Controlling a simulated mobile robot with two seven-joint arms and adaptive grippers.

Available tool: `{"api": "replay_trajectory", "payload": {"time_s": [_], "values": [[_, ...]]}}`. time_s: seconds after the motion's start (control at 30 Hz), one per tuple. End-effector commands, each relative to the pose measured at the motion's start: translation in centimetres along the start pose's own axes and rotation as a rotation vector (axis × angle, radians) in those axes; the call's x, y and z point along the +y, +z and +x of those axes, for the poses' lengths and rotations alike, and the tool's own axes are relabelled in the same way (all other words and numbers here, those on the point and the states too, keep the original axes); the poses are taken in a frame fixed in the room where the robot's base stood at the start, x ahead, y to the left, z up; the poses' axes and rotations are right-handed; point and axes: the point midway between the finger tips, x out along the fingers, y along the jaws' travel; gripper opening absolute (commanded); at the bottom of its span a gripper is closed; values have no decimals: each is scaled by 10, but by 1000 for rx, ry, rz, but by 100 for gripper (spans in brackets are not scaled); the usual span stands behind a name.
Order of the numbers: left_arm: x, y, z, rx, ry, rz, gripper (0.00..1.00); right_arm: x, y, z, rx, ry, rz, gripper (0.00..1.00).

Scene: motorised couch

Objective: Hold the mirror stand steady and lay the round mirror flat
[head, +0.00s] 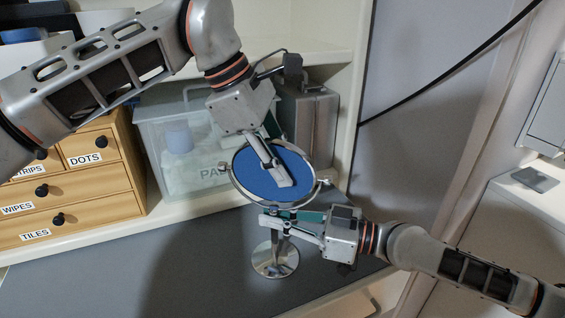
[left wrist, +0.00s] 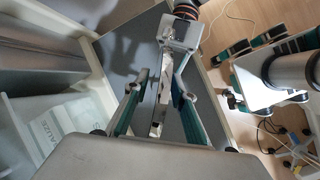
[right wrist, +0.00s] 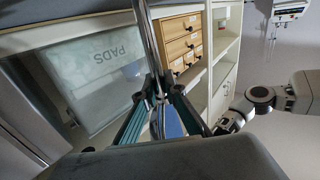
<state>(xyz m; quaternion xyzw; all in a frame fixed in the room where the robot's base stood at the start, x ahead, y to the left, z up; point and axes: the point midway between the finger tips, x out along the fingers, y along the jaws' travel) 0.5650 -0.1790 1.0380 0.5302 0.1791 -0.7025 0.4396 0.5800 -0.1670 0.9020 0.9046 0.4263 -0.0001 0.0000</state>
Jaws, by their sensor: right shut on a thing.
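The round mirror (head: 255,185) has a blue-looking face and sits tilted in a silver frame, facing my head camera. Its stand has a thin stem and a round silver base (head: 276,262) on the grey counter. My right gripper (head: 283,222) is shut on the stem below the mirror; the right wrist view shows its fingers (right wrist: 157,98) meeting around the stem (right wrist: 147,40). My left gripper (head: 276,172) is at the mirror's upper part, one finger in front of the face. In the left wrist view its fingers (left wrist: 158,95) are apart, with the narrow silver edge between them.
A clear bin labelled PADS (head: 158,165) and a grey metal case (head: 312,125) stand behind the mirror. A wooden drawer unit (head: 95,190) is at the left. The grey counter (head: 130,270) is bare left of the stand; its front edge is near the base.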

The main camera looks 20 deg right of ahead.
Motion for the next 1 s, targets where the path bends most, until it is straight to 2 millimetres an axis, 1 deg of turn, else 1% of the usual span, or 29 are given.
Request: {"api": "replay_trajectory", "payload": {"time_s": [0.07,0.1,0.2,0.63,0.87,1.0], "values": [[0,0,0,0,0,0,25,0,0,0,0,0,0,0],[0,0,0,0,0,0,22,0,0,0,0,0,0,0],[0,0,0,0,0,0,0,0,0,0,0,0,0,0],[-1,-1,0,4,32,14,0,0,0,0,0,0,0,0],[-4,-3,0,6,136,57,0,0,0,0,0,0,-1,0],[-7,-4,1,6,233,98,0,0,0,0,0,0,-1,0]]}}
